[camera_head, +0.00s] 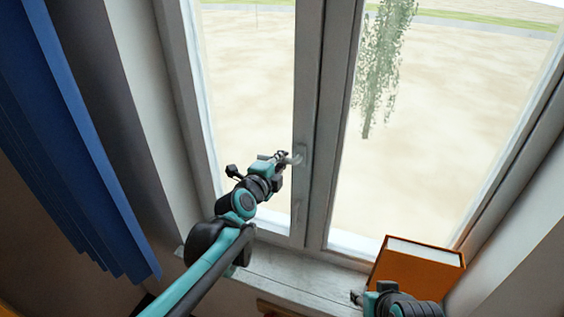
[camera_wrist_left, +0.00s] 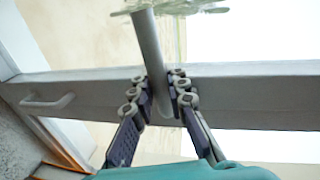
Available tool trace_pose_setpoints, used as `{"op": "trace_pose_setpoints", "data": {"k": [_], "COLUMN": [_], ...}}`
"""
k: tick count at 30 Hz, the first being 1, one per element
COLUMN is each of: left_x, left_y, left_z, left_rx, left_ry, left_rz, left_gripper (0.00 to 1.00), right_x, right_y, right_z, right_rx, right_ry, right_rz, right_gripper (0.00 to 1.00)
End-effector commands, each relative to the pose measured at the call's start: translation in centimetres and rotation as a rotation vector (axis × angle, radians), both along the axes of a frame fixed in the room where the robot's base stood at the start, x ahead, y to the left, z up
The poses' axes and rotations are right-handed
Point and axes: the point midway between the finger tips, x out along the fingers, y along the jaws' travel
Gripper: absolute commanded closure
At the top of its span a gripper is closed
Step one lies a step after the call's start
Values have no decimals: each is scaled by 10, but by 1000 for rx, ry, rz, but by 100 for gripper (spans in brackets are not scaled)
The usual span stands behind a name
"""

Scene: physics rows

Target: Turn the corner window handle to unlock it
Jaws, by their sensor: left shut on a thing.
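The window handle (camera_head: 299,158) is a pale grey lever on the middle frame post of the window, and it points left toward my left gripper. My left gripper (camera_head: 283,157) is at this lever and shut on it. In the left wrist view the lever (camera_wrist_left: 149,45) runs between the two dark finger pads, with one finger on each side of it. Its far end stands out beyond the fingers. My right gripper (camera_head: 357,297) is low in the head view, near the sill, away from the handle; its fingers are too small to read.
A second, smaller handle (camera_head: 296,212) sits lower on the same post; it also shows in the left wrist view (camera_wrist_left: 47,102). An orange book (camera_head: 412,272) stands on the sill (camera_head: 290,272) beside my right arm. A blue curtain (camera_head: 85,150) hangs at the left.

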Motion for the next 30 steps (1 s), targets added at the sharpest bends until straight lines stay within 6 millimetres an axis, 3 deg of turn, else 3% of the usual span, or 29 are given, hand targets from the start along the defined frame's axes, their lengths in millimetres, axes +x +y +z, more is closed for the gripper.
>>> {"op": "trace_pose_setpoints", "data": {"k": [23,24,25,26,30], "left_x": [0,0,0,0,0], "left_y": [-1,-1,-1,-1,0], "left_z": [3,3,3,3,4], "left_rx": [93,93,93,92,91], "left_ry": [-29,-29,-29,-29,-29], "left_rz": [-2,-2,-2,-2,-1], "left_gripper": [100,76,68,64,64], "right_x": [0,0,0,0,0], "right_y": [0,0,0,0,0], "right_z": [1,1,1,1,1], "right_rx": [0,0,0,0,0], "right_ry": [0,0,0,0,0], "right_rz": [0,0,0,0,0], "right_gripper": [58,58,58,58,58]}}
